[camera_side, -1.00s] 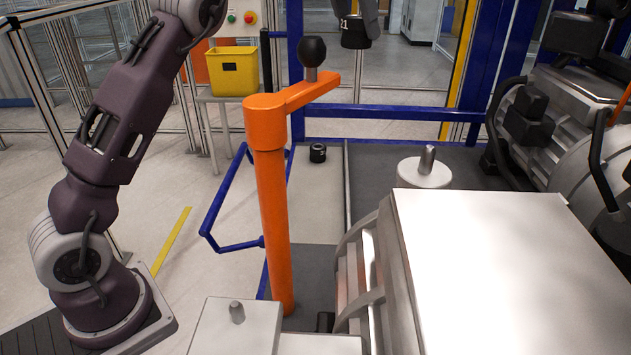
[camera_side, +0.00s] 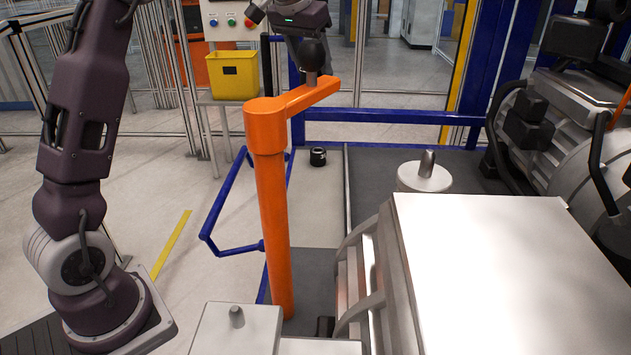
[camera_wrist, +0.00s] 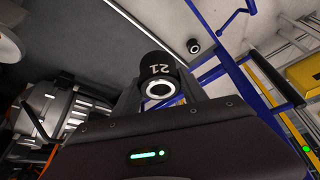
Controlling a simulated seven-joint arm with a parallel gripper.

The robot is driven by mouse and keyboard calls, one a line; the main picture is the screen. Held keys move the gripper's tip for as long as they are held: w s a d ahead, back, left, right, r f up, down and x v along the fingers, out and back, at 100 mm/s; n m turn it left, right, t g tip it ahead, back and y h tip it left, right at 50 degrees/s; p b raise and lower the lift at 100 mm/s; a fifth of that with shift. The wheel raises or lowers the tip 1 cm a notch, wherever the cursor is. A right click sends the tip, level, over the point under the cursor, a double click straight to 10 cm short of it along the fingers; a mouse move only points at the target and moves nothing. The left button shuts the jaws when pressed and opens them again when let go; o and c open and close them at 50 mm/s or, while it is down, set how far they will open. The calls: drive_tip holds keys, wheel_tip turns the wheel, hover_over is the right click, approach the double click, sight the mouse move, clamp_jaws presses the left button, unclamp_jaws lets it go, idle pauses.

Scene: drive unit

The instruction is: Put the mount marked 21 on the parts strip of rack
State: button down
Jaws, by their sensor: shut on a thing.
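The mount marked 21 (camera_wrist: 157,68) is a black cylinder with a pale ring around a hole in its end. In the wrist view it sits between the fingers of my gripper (camera_wrist: 159,88), which is shut on it. I cannot tell which surface is the parts strip.
A yellow bin (camera_side: 232,75) is at the back left. A large grey-white housing (camera_side: 510,270) fills the right front.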

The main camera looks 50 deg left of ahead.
wheel_tip(320, 180, down, 36)
drive_tip(key=shift+r, duration=0.1)
drive_tip(key=c, duration=0.6)
unclamp_jaws()
drive_tip(key=shift+f, duration=0.25)
drive_tip(key=shift+r, duration=0.45)
drive_tip(key=v, duration=1.1)
drive_tip(key=shift+s+r, duration=0.15)
drive_tip(key=shift+r, duration=0.15)
